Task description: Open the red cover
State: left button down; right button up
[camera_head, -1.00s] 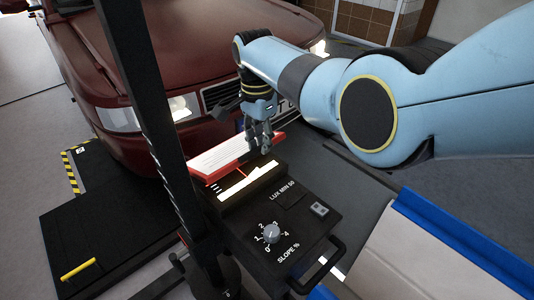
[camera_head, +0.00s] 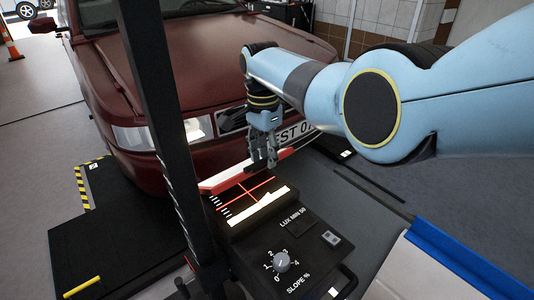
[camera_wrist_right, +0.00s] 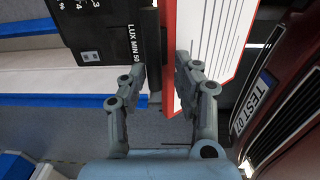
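The red cover (camera_head: 222,181) stands raised at the car side of the black box (camera_head: 300,226), showing as a narrow red strip from the head. The lit screen (camera_head: 258,206) with red cross lines is uncovered. In the right wrist view the cover's red edge (camera_wrist_right: 169,50) and striped white face (camera_wrist_right: 215,40) show. My right gripper (camera_head: 264,158) is at the cover's far end. In the wrist view its fingers (camera_wrist_right: 161,72) are apart, one on each side of the red edge; I cannot tell whether they touch it. My left gripper is not in view.
A dark red car (camera_head: 205,75) stands close behind the box, its plate near my right gripper. A black upright post (camera_head: 160,110) rises at the box's left. A knob (camera_head: 282,262) sits on the box's top. Open floor (camera_head: 45,140) lies at left.

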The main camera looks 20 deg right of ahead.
jog(key=shift+o, duration=0.3)
jog(key=shift+s+d, duration=0.1)
jog(key=shift+r, duration=0.15)
notch_tip(320, 180, up, 12)
jog(key=shift+w, duration=0.3)
jog(key=shift+c, duration=0.2)
